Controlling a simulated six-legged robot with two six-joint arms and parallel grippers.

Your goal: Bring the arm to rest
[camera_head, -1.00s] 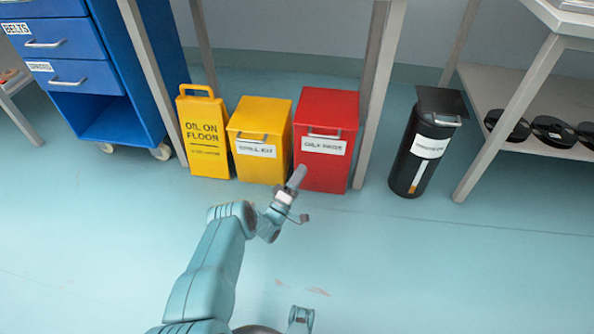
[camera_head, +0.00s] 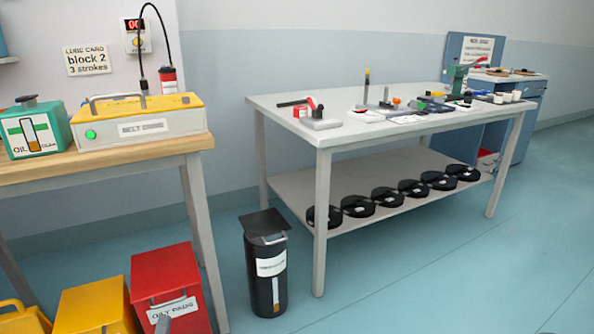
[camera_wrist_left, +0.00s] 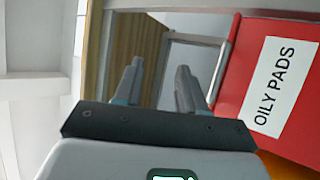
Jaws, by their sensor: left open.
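My left gripper (camera_wrist_left: 158,86) shows in the left wrist view with its two grey fingers apart and nothing between them. In the head view only a small grey tip of my left arm shows at the bottom edge, in front of the red oily pads bin (camera_head: 168,278). The red bin also shows in the left wrist view (camera_wrist_left: 262,60), at the right and close to the fingers; whether they touch it I cannot tell. My right gripper is in neither view.
A yellow bin (camera_head: 95,305) stands left of the red one, under a wooden-topped bench (camera_head: 100,160). A black canister (camera_head: 265,270) stands to the right. A grey table (camera_head: 290,120) holds tools, with black reels on its shelf (camera_head: 290,190). Floor at right is clear.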

